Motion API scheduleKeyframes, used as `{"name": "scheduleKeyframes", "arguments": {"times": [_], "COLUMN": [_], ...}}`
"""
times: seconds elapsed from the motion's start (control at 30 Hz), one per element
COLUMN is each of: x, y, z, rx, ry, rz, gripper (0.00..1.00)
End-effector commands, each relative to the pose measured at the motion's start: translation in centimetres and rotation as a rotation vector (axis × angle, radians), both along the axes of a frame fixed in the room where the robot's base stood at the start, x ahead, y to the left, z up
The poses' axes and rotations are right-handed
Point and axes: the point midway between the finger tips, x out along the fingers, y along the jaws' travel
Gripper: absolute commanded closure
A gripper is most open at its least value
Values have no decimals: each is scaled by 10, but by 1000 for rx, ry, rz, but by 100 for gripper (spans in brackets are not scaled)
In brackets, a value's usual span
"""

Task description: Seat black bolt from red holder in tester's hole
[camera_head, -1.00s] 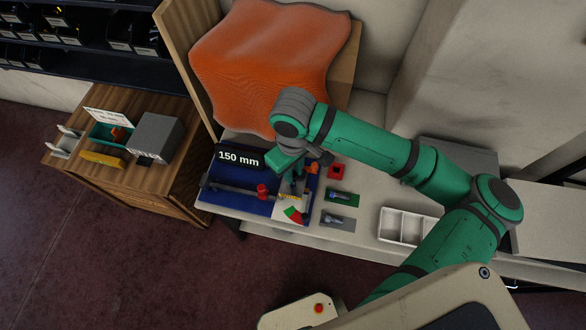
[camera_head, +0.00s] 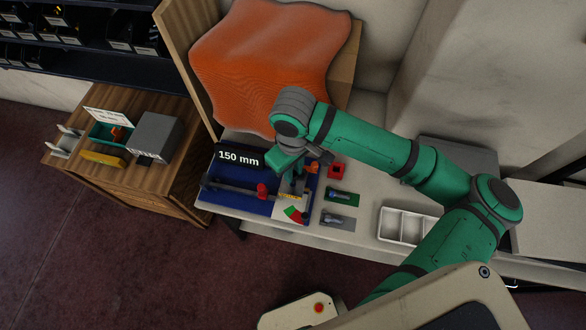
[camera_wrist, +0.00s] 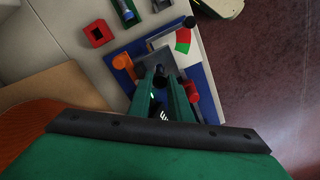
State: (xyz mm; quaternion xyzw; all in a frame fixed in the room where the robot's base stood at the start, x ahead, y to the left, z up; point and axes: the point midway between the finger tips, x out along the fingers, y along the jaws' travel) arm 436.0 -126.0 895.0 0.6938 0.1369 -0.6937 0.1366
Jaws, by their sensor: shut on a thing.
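My gripper (camera_wrist: 166,90) reaches down over the blue board of the tester (camera_head: 238,201). It is shut on the black bolt (camera_wrist: 160,72), whose dark end shows between the fingertips in the wrist view. The fingers hide the rest of the bolt and the spot beneath it, so I cannot tell whether it is in the hole. The red holder (camera_head: 337,171) stands upper right of the board with a dark, empty-looking opening; it also shows in the wrist view (camera_wrist: 98,33). The tester carries a red-green dial (camera_wrist: 183,40) and a red knob (camera_wrist: 192,91).
A green pad (camera_head: 342,197) and a grey pad (camera_head: 338,219), each with a bolt-like part, lie right of the board. A white divided tray (camera_head: 404,225) is further right. A "150 mm" label (camera_head: 238,158) stands at the back. An orange cloth (camera_head: 262,65) hangs behind.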

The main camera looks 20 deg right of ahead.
Motion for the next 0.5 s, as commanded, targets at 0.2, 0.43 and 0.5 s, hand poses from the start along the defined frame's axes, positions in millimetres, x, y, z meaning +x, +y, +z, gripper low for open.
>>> {"name": "scheduleKeyframes", "arguments": {"times": [0.2, 0.43, 0.5], "x": [0, 0, 0], "y": [0, 0, 0], "z": [-1, -6, -7], "rx": [0, 1, 1], "ry": [0, 0, 1], "rz": [0, -1, -1], "gripper": [100, 100, 100]}}
